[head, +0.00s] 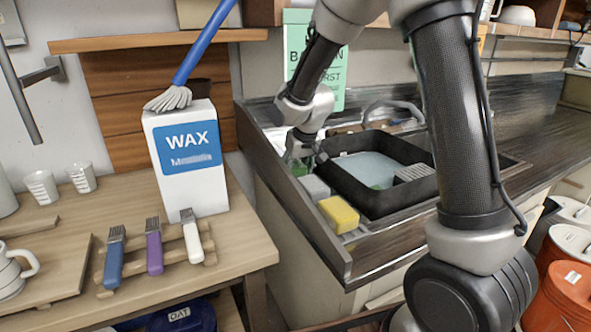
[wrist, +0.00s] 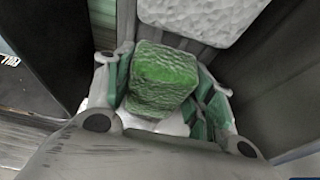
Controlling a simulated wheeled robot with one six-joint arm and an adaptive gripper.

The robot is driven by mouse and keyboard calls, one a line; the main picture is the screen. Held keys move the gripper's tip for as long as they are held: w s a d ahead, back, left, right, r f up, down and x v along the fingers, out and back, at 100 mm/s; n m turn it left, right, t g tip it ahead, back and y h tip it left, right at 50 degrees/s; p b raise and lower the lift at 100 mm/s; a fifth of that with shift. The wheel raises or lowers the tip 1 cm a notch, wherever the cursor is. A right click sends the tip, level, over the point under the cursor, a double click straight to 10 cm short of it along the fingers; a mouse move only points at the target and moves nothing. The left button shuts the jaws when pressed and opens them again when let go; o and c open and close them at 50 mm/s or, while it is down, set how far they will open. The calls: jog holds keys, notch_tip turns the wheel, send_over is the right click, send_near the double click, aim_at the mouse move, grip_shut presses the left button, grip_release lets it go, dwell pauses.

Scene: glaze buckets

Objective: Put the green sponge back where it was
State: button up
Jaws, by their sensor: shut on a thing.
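The green sponge (wrist: 162,78) sits between the fingers of my gripper (wrist: 163,100), which is shut on it. In the head view my gripper (head: 302,150) points down at the left edge of the sink, and only a small part of the green sponge (head: 298,169) shows below it. The sponge is at the far end of a row with a grey sponge (head: 314,188) and a yellow sponge (head: 339,214). The grey sponge (wrist: 200,18) also shows close by in the wrist view. I cannot tell whether the green sponge touches the surface below it.
A black basin (head: 400,200) with pale liquid and a brush stands right beside the sponge row. A faucet is behind it. A wooden table (head: 240,250) on the left holds a WAX box (head: 185,185), brushes and cups. Orange buckets (head: 568,290) stand at the lower right.

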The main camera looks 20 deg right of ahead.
jog(key=shift+f, duration=0.25)
jog(key=shift+s+f, duration=0.1)
jog(key=shift+f, duration=0.05)
jog(key=o, duration=0.8)
jog(key=shift+f, duration=0.15)
